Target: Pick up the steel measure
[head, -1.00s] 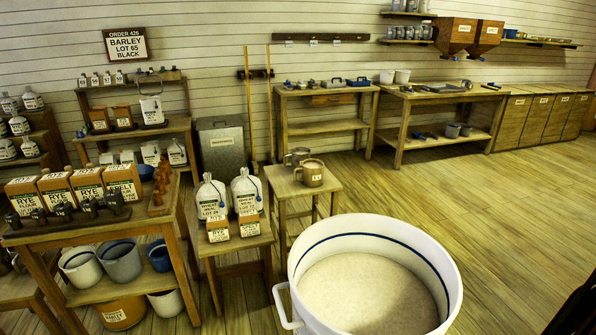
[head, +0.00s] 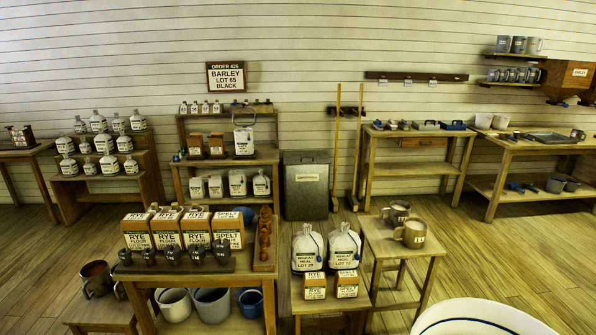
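Several handled metal measures are in the head view, and I cannot tell for certain which is the steel one. Two stand upright on a small wooden table (head: 377,240) right of centre: a greyish measure (head: 396,212) behind and a tan-looking measure with a small label (head: 412,234) in front. A darker, shiny metal measure (head: 97,279) stands on a low stool (head: 100,314) at lower left. Neither of my grippers is in view.
A large white tub (head: 482,318) is at the lower right edge. Two white sacks (head: 326,250) stand on a stool beside the small table. A bench with flour boxes (head: 183,228) is left of centre. Open floor (head: 480,245) lies right of the small table.

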